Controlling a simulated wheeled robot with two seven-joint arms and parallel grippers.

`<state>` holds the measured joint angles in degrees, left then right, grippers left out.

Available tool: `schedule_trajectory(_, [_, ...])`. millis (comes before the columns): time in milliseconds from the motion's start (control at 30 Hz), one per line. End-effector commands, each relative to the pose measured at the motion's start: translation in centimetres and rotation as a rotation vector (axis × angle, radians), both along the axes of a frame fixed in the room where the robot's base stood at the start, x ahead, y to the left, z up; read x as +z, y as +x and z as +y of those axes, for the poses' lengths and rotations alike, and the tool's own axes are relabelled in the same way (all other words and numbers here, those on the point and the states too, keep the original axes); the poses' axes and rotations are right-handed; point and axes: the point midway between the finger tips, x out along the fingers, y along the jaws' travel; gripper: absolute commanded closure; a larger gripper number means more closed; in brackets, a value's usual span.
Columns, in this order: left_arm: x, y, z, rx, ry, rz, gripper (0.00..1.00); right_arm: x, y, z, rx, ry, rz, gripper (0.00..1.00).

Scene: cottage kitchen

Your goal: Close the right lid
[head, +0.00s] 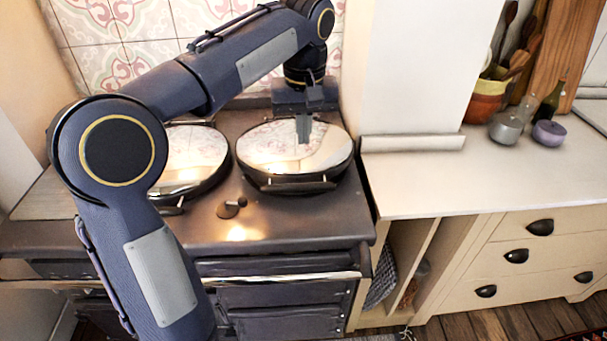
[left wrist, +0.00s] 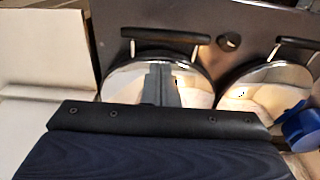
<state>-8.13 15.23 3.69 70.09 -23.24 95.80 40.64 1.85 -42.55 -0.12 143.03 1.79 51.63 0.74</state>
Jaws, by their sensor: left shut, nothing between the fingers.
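The right lid (head: 262,158) is a shiny round domed cover with a dark rim and a bar handle (head: 290,186) at its front. It lies flat, down over the right side of the stove. In the left wrist view, the right lid (left wrist: 120,82) is the one on the left, with its handle (left wrist: 165,35) above it. My left gripper (head: 303,138) points down over the lid's right half, its fingers shut and empty. The fingers (left wrist: 158,88) also show against the lid in the left wrist view. Whether the tips touch it, I cannot tell. My right gripper is out of view.
The left lid (head: 196,152) also lies flat, partly behind my left arm. A small dark knob (head: 228,210) sits on the stove top (head: 290,225) between them. A white wall block (head: 415,70) stands right of the stove. The counter (head: 430,185) beyond is mostly clear.

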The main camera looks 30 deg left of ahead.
Motion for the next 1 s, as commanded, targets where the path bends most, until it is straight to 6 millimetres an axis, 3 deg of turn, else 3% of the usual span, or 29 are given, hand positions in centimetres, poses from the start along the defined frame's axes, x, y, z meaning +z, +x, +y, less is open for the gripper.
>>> schedule_trajectory(300, [-7.0,0.3,0.3,0.000,0.000,0.004,1.00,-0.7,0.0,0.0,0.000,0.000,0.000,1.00])
schedule_trajectory(500, [-10.2,0.4,0.4,0.000,-0.002,0.003,1.00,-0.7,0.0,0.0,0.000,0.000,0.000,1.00])
schedule_trajectory(700, [-11.7,0.6,0.4,-0.001,-0.002,0.000,1.00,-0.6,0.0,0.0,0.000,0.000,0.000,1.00])
schedule_trajectory(1000, [-11.8,0.6,0.4,-0.001,-0.002,-0.001,1.00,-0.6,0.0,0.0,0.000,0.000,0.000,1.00])
